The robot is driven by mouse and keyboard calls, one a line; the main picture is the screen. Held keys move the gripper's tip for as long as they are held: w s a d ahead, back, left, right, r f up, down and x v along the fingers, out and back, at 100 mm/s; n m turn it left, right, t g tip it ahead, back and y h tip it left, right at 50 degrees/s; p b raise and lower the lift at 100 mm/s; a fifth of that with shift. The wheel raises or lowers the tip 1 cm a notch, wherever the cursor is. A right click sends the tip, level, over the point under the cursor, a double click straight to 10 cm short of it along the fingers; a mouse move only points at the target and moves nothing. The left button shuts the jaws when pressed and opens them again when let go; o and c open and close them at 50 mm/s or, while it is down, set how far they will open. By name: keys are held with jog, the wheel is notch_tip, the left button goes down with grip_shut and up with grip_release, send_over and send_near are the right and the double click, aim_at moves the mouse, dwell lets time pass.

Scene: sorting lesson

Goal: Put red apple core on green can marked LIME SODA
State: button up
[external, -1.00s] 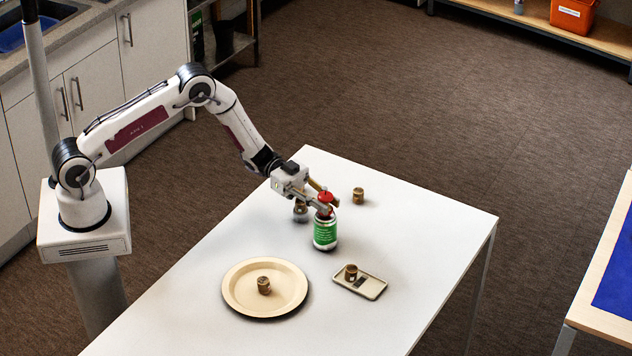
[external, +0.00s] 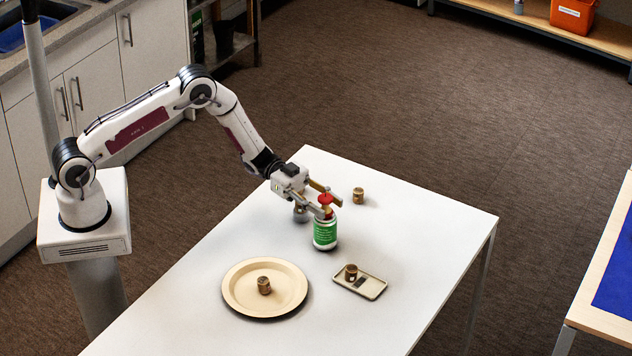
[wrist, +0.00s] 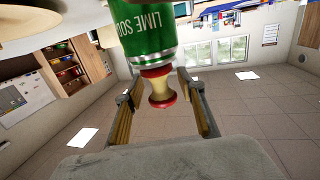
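The green can (external: 325,235) stands upright on the white table; it reads LIME SODA in the wrist view (wrist: 146,35), where it appears upside down. The red apple core (external: 325,200), with red ends and a pale narrow middle, sits on the can's top. In the wrist view the core (wrist: 160,88) touches the can's end and stands between my fingers with a gap on each side. My gripper (external: 329,204) is open around the core at the can's top, its fingers (wrist: 163,105) apart and not touching it.
A round beige plate (external: 236,296) holds a small brown item (external: 264,285). A greyish object (external: 300,213) is partly hidden below my gripper. The table's right side is clear.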

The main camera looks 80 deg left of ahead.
jog(key=shift+r, duration=0.15)
jog(key=v, duration=1.2)
jog(key=shift+w+r, duration=0.1)
dwell(0.5)
